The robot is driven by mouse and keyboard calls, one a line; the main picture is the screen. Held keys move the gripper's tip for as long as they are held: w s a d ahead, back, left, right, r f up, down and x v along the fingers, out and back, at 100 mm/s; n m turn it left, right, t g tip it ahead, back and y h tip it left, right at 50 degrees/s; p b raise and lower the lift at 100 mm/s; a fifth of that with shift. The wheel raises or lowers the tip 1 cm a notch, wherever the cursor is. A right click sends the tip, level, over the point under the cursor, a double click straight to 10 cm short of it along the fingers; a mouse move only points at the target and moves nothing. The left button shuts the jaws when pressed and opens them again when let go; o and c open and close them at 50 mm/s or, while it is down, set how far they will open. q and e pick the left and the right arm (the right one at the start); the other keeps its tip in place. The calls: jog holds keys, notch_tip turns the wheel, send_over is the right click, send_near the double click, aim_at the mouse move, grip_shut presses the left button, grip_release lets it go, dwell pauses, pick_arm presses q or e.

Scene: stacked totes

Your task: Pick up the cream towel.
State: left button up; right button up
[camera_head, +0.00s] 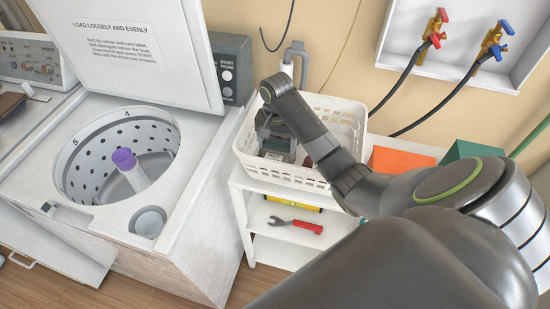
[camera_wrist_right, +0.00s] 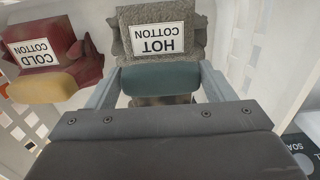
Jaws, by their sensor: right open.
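I cannot make out a clearly cream towel in either view. In the right wrist view, a speckled grey-beige cloth bundle (camera_wrist_right: 165,14) bears a white "HOT COTTON" label. A teal roll (camera_wrist_right: 158,78) lies against its near side. My right gripper (camera_wrist_right: 160,86) is open, its two fingers on either side of the teal roll; I cannot tell whether they touch it. In the head view, my right gripper (camera_head: 277,135) points down inside the white basket (camera_head: 335,110), above the labelled bundle, and hides much of the contents. My left gripper is not in view.
A dark red bundle (camera_wrist_right: 80,57) labelled "COLD COTTON", with a yellow roll (camera_wrist_right: 45,88), lies beside the grey one. The basket walls surround the gripper. An open washer (camera_head: 120,150) stands left. Orange (camera_head: 400,160) and green (camera_head: 470,150) boxes stand right. A wrench (camera_head: 295,224) lies below.

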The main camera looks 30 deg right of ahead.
jog(key=c, duration=1.5)
